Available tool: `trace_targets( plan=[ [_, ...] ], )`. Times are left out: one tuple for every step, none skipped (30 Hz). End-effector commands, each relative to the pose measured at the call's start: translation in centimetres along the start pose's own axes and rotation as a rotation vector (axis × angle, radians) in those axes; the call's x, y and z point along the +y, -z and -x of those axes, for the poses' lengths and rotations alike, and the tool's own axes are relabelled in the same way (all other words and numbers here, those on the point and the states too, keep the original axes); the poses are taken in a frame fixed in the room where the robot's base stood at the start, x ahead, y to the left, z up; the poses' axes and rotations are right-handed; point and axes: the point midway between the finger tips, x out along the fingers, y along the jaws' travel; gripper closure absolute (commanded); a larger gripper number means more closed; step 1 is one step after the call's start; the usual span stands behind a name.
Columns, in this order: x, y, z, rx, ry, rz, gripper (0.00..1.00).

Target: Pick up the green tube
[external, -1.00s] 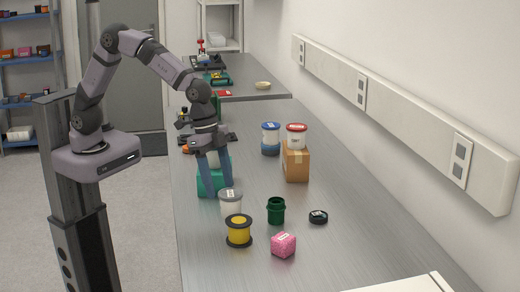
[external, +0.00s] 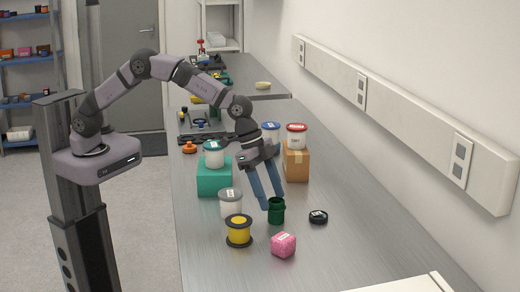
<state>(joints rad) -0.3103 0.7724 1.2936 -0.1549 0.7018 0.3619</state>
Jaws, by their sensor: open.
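The green tube (external: 276,214) is a dark green, open-topped cylinder standing upright on the metal bench, in the middle of the external view. My gripper (external: 275,203) is open and points down at it. Its two bluish fingers reach to about the tube's rim, one on the left and one near the right or back. I cannot tell whether they touch the tube. Nothing shows held between the fingers.
A white-grey jar (external: 230,203) and a yellow spool (external: 239,231) stand left of the tube. A pink block (external: 284,245) is in front and a black lid (external: 318,217) lies to the right. A teal box (external: 214,183) and a cardboard box (external: 296,165) carry tubs behind.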

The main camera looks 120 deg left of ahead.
Motion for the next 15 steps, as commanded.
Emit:
trace_targets(
  plan=[
    [0.0, 0.1, -0.1, 0.001, 0.000, 0.000, 0.41],
    [0.0, 0.1, -0.1, 0.001, 0.000, 0.000, 0.41],
    [0.0, 0.1, -0.1, 0.001, 0.000, 0.000, 0.41],
    [0.0, 0.1, -0.2, 0.001, 0.000, 0.000, 0.41],
    [0.0, 0.1, -0.2, 0.000, 0.000, 0.000, 0.41],
    [0.0, 0.1, -0.4, 0.000, 0.000, 0.000, 0.41],
    [0.0, 0.1, -0.5, 0.000, 0.000, 0.000, 0.41],
    [0.0, 0.1, -0.7, -0.001, 0.000, 0.000, 0.41],
    [0.1, 0.1, -1.0, -0.002, -0.001, 0.000, 0.41],
    [0.1, 0.1, -1.3, -0.003, -0.001, 0.000, 0.41],
    [0.1, 0.2, -1.5, -0.003, -0.001, 0.000, 0.41],
    [0.1, 0.2, -1.9, -0.002, 0.000, 0.000, 0.41],
    [0.1, 0.3, -2.2, -0.002, 0.000, 0.000, 0.41],
    [0.1, 0.2, -2.6, -0.003, -0.001, 0.000, 0.41],
    [0.1, 0.3, -3.0, -0.003, -0.001, 0.000, 0.41]
  ],
)
